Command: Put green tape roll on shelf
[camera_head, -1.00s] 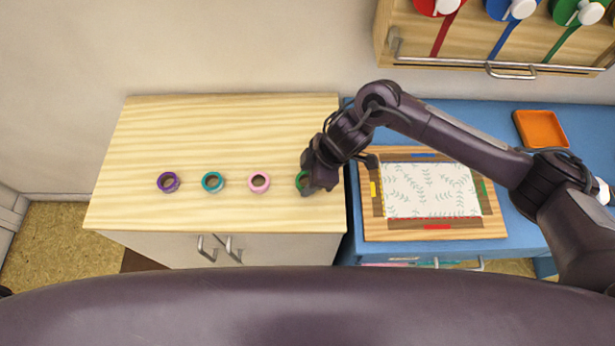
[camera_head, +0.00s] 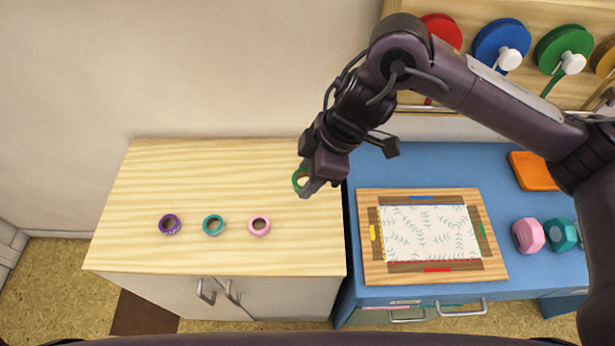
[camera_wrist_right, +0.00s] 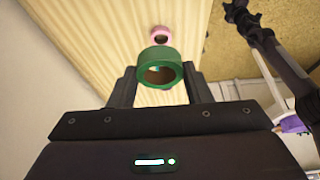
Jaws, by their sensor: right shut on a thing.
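The green tape roll (camera_head: 298,178) is held in my right gripper (camera_head: 308,188), above the right end of the pale wooden cabinet top. In the right wrist view the green roll (camera_wrist_right: 160,66) sits between the two fingers, its hole facing the camera. The right gripper is shut on it and hides part of it in the head view. The shelf with ribbon spools (camera_head: 500,14) is at the upper right, partly behind my right arm. My left gripper is not in view.
Purple (camera_head: 170,224), teal (camera_head: 213,225) and pink (camera_head: 259,226) tape rolls lie in a row on the cabinet top (camera_head: 130,245). A wooden frame with patterned paper (camera_head: 425,275) lies on the blue table (camera_head: 380,170), with an orange tray (camera_head: 532,170) and pink and teal objects (camera_head: 528,235) to its right.

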